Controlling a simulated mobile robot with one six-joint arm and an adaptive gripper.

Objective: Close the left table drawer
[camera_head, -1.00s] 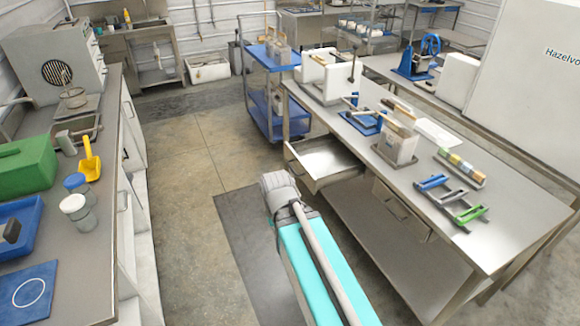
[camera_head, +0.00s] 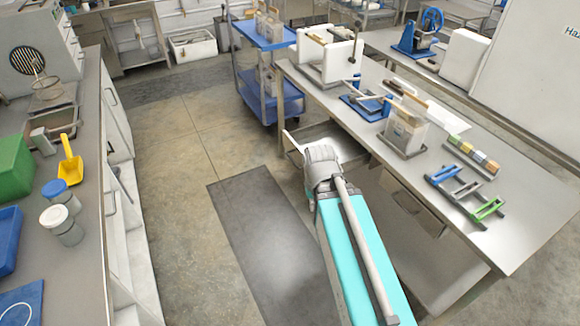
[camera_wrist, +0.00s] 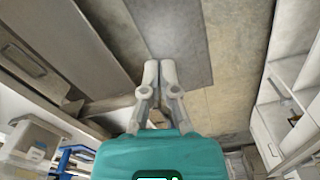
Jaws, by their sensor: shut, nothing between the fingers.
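The left table drawer (camera_head: 294,146) stands pulled out from the long metal table (camera_head: 470,215) in the head view. Its inside looks empty where it shows. My arm's end covers the drawer's near part. The right table drawer (camera_head: 412,208) is shut under the tabletop. My gripper (camera_wrist: 160,66) shows in the wrist view with its two fingers together and nothing between them. It is over the floor beside the table. In the head view my wrist hides the fingers, so I cannot tell whether they touch the drawer.
A blue cart (camera_head: 268,80) stands beyond the table's far end. A dark floor mat (camera_head: 265,235) lies in the aisle. The left counter (camera_head: 90,155) holds a yellow scoop (camera_head: 69,160) and jars. The aisle floor between counter and table is clear.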

